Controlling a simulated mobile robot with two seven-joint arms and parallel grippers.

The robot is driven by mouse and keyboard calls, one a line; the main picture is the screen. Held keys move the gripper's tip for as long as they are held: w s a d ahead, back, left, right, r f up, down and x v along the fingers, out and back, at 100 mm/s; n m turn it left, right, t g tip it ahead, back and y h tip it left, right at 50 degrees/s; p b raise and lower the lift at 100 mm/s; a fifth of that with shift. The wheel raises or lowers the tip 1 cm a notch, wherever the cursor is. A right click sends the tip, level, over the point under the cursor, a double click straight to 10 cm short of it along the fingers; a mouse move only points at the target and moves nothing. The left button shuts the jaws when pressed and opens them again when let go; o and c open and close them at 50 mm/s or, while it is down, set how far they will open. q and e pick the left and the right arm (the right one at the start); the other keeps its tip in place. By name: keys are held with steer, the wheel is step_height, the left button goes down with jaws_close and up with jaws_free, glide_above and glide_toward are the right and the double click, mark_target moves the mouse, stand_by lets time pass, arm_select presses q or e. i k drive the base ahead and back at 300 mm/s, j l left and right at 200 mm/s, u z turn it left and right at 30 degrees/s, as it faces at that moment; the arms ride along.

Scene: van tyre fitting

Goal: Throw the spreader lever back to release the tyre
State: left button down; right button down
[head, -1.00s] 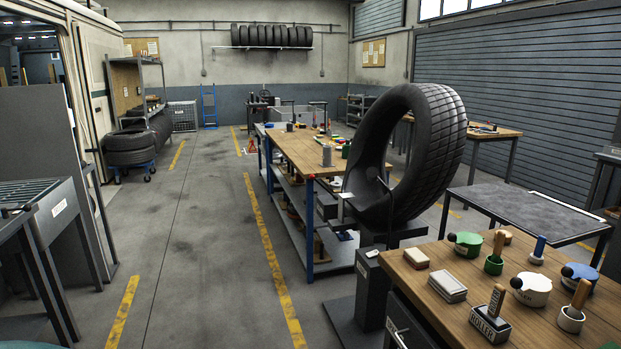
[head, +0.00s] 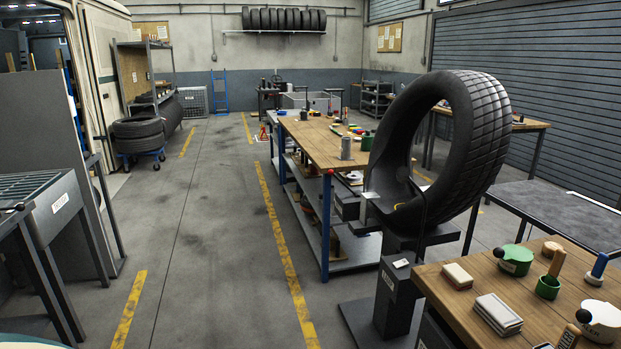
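A large black tyre (head: 489,130) stands upright on a dark spreader stand (head: 397,295) at the right of the head view. A thin dark bar (head: 427,190) rises against the tyre's lower inside. I cannot tell for sure whether it is the spreader lever. A small pale plate (head: 371,195) shows at the tyre's lower left edge. Neither of my grippers is in view.
A wooden bench (head: 470,313) with pots, brushes and pads stands close at the front right. A long workbench (head: 320,145) is behind the tyre, and a grey table (head: 555,212) is to its right. A roller rack (head: 38,190) stands at left. The middle aisle floor (head: 205,220) is clear.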

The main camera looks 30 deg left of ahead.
mark_target(331, 172)
steer(key=i+j+u, duration=0.2)
steer(key=i+j, duration=0.25)
steer(key=i+j+u, duration=0.2)
steer(key=i+j, duration=0.25)
steer(key=i+j+u, duration=0.2)
steer(key=i+j, duration=0.25)
steer(key=i+j+u, duration=0.2)
steer(key=i, duration=0.4)
steer(key=i+j, duration=0.1)
steer(key=i, duration=0.5)
steer(key=i+j+u, duration=0.1)
steer(key=i, duration=0.5)
